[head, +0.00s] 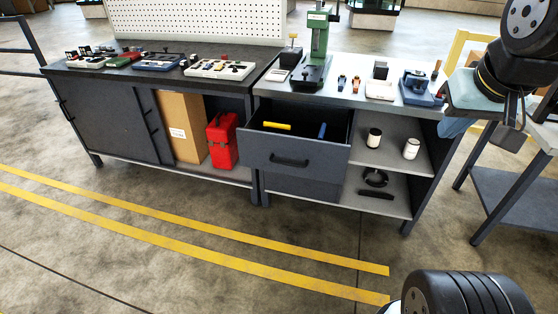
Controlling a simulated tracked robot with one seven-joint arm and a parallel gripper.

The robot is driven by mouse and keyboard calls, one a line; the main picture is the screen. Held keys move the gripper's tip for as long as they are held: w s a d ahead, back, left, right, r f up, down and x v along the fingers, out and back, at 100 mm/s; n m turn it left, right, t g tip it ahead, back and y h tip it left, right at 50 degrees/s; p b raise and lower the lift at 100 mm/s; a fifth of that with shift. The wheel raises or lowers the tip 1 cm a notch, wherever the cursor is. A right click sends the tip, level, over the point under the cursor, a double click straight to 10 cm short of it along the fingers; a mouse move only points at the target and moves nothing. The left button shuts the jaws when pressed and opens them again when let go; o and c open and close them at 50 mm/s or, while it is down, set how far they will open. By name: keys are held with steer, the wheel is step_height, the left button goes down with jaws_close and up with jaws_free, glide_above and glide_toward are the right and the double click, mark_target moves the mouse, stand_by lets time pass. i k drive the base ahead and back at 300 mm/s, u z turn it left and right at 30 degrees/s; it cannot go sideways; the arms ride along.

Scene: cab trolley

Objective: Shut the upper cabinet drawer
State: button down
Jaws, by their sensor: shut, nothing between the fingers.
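The upper cabinet drawer (265,150) is pulled well out of the right-hand workbench cabinet, below the worktop. Its dark grey front carries a black bar handle (289,161). A yellow-handled tool (276,126) and a blue-handled tool (322,130) show inside it. The lower drawer front (300,188) below it looks flush with the cabinet. My gripper (513,112) hangs at the right edge of the view, shut and empty, well apart from the drawer and to its right. My own arm partly hides it.
Open shelves (385,157) right of the drawer hold two jars. A red toolbox (222,140) and cardboard box (181,126) stand in the left cabinet. A green press (317,50) stands on the worktop. A side table (510,190) stands at right. The floor before the drawer is clear.

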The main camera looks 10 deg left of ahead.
mark_target(298, 151)
steer(key=z, duration=0.7)
steer(key=i, duration=0.85)
steer(key=u, duration=0.6)
steer(key=i, duration=0.45)
steer(key=u, duration=0.4)
steer(key=k, duration=0.8)
steer(key=u, duration=0.2)
steer(key=i, duration=0.8)
steer(key=z, duration=0.1)
